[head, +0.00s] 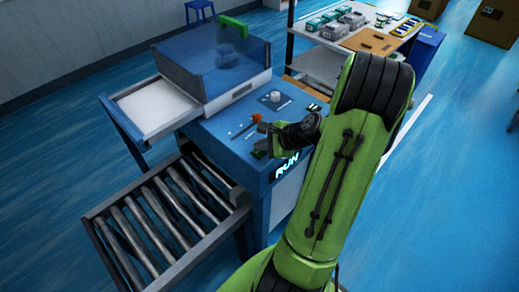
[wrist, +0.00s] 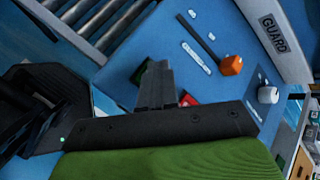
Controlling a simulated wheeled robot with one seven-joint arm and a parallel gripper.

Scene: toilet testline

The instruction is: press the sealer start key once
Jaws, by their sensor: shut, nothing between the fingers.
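The sealer is a blue machine with a clear blue guard (head: 215,60). On its blue deck (head: 222,124), a green key (wrist: 142,73) shows beside and partly behind my fingers in the wrist view; no start label is readable. A red key (wrist: 188,100) shows on the other side of the fingers. My gripper (wrist: 157,68) is shut and empty, pointing down at the deck by the green key. It also shows in the head view (head: 268,148) near the deck's front edge. I cannot tell whether the fingertips touch the key.
An orange-ended black rod (wrist: 231,65) and a white strip (wrist: 196,57) lie on the deck. A white knob (wrist: 268,95) stands farther right. A lit RUN sign (head: 287,165) is on the front face. A roller conveyor (head: 165,215) adjoins at left.

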